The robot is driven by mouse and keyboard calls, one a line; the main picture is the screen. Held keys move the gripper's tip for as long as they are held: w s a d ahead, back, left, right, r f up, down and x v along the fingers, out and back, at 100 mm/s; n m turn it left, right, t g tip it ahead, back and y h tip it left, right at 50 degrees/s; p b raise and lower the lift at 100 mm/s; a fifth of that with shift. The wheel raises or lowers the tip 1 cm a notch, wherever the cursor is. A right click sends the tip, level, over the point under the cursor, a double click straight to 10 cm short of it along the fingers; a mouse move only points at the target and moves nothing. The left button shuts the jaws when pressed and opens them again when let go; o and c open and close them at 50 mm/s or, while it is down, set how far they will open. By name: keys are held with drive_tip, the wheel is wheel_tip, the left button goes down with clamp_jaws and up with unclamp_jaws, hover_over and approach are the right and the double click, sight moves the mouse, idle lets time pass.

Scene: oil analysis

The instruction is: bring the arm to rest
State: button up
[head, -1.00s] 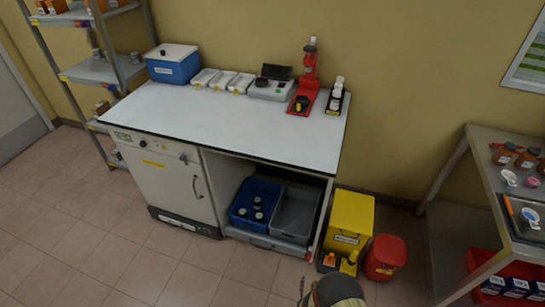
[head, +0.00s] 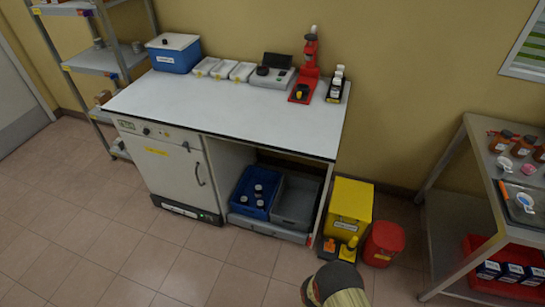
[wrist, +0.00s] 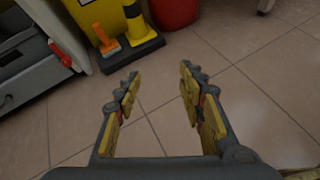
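My gripper (wrist: 158,92) shows in the wrist view with its two yellow-padded fingers spread apart. Nothing is between them, and bare floor tiles show in the gap. It points down toward the floor in front of the yellow bin and the bench. In the head view only a rounded part of my arm (head: 336,287) shows at the bottom edge; the fingers are out of that picture.
A white bench (head: 230,112) stands ahead, with a blue box (head: 173,57) and a red press (head: 308,62) on top. A yellow bin (head: 348,207) and red bin (head: 383,243) stand at its right. A metal cart (head: 455,190) is at right. The floor at left is clear.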

drive_tip(key=w+d+r+m+g+h, duration=0.1)
drive_tip(key=d+r+m+g+h, duration=0.15)
drive_tip(key=r, duration=0.45)
drive_tip(key=d+r+m+g+h, duration=0.2)
drive_tip(key=d+r+m+g, duration=0.2)
drive_tip(key=r, duration=0.3)
drive_tip(key=w+a+r+m+g+y, duration=0.1)
drive_tip(key=a+r+m+g, duration=0.2)
drive_tip(key=r, duration=0.8)
drive_tip(key=w+r+m+g+y, duration=0.1)
drive_tip(key=r+m+g, duration=0.3)
drive_tip(key=r, duration=0.7)
drive_tip(key=s+a+r+m+t+y+b, duration=0.1)
drive_tip(key=s+a+r+m+t+y, duration=0.2)
drive_tip(key=r, duration=1.4)
drive_tip(key=s+a+r+m+t+y+b, duration=0.1)
drive_tip(key=s+a+r+m+t+y, duration=0.2)
drive_tip(key=r, duration=1.5)
drive_tip(key=s+a+r+m+t+y+b, duration=0.1)
drive_tip(key=s+a+r+m+t+y, duration=0.3)
drive_tip(key=r, duration=1.3)
drive_tip(key=s+a+m, duration=0.2)
drive_tip(key=s+a, duration=0.2)
drive_tip(key=s, duration=0.1)
drive_tip(key=shift+s+a+r+m, duration=0.2)
drive_tip(key=shift+s+m, duration=0.05)
drive_tip(key=shift+m, duration=0.1)
drive_tip(key=shift+c, duration=0.3)
